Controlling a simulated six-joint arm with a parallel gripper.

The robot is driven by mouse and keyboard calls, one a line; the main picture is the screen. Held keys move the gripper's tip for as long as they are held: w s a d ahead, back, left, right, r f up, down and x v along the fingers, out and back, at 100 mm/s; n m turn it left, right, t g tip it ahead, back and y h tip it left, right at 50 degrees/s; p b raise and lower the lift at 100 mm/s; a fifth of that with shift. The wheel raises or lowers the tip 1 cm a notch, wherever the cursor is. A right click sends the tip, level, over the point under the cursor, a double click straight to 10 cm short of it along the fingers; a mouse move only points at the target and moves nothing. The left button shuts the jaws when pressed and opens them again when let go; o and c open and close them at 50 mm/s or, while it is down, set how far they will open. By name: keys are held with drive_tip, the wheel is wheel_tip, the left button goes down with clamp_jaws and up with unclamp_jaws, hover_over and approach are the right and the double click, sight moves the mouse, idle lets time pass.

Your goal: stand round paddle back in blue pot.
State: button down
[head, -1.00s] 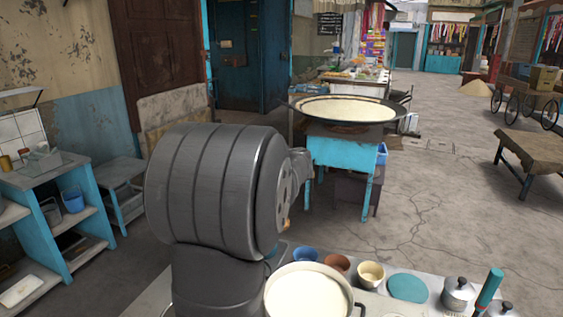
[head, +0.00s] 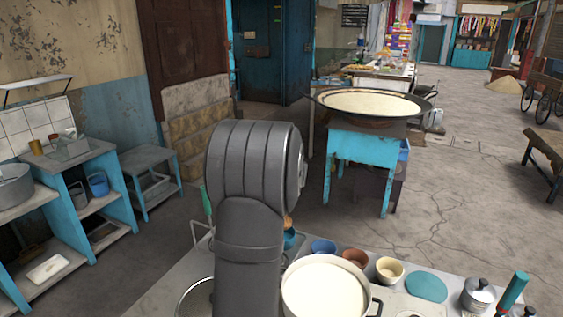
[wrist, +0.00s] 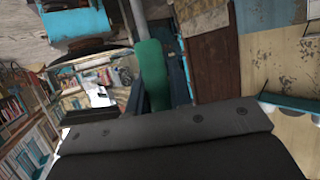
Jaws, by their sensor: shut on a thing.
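My gripper (wrist: 156,84) is shut on a green handle (wrist: 153,62) in the wrist view. I take it for the round paddle's handle; its round end does not show clearly. In the head view my arm hides the gripper. A green handle (head: 206,204) shows upright just left of my arm; I cannot tell whether it is the held one. A teal-blue pot (head: 290,240) is partly hidden behind my arm's right edge, with a brown tip above it. A smaller blue bowl (head: 322,247) stands beside it.
A large pot of milk (head: 326,288) stands right of my arm. Clay and cream bowls (head: 390,269), a teal disc (head: 426,287) and a lidded metal pot (head: 478,295) follow rightward. A wide milk pan (head: 368,103) sits on a teal stand behind. Shelves stand left.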

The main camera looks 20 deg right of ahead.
wheel_tip(320, 180, down, 7)
drive_tip(key=shift+r, duration=0.2)
idle(0.5)
drive_tip(key=c, duration=1.2)
unclamp_jaws()
drive_tip(key=shift+s, duration=0.1)
drive_tip(key=v, duration=1.7)
drive_tip(key=shift+s, duration=0.1)
